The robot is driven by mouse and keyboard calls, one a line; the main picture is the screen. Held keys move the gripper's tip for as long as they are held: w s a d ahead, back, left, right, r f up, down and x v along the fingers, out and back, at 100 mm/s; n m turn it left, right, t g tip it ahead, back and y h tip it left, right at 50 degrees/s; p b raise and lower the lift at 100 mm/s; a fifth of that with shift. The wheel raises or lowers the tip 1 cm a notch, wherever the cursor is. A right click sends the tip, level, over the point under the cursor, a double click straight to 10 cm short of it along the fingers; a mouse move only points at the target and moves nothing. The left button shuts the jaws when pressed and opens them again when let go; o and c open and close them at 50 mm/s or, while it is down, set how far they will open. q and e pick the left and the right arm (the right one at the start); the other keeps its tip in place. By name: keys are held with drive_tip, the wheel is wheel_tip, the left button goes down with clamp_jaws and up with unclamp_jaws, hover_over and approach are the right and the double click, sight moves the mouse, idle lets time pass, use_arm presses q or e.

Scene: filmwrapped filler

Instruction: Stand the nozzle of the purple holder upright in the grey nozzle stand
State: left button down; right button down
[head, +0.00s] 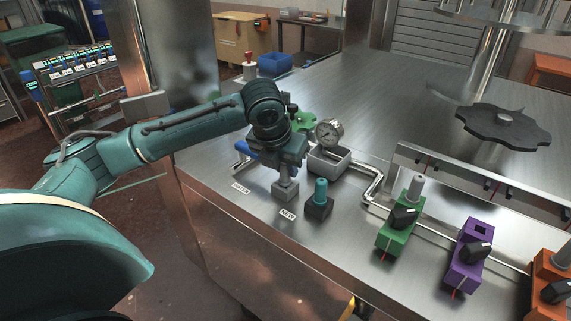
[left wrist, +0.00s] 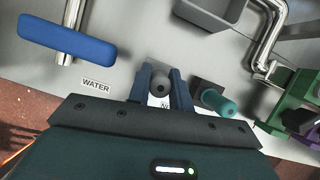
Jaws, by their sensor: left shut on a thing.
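My left gripper (head: 287,172) points down over the light grey nozzle stand (head: 286,193), its jaws shut on a grey nozzle. In the left wrist view the nozzle's round end (left wrist: 160,90) shows between the fingers (left wrist: 162,88), and a bit of the stand shows behind it. The nozzle looks upright and lined up with the stand; whether it is fully seated I cannot tell. The purple holder (head: 464,264) stands at the right, with an empty square socket on top and a black knob. My right gripper is not in view.
A dark block (head: 318,208) with a teal nozzle (head: 320,188) stands just right of the stand. A blue handle (left wrist: 66,38), a gauge (head: 329,131) and a grey bin (head: 328,162) are behind. Green (head: 392,238) and orange (head: 543,285) holders flank the purple one.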

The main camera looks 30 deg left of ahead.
use_arm(q)
drive_tip(key=shift+f, duration=0.3)
idle(0.5)
drive_tip(key=c, duration=1.2)
unclamp_jaws()
drive_tip(key=shift+r, duration=0.15)
drive_tip(key=v, duration=1.3)
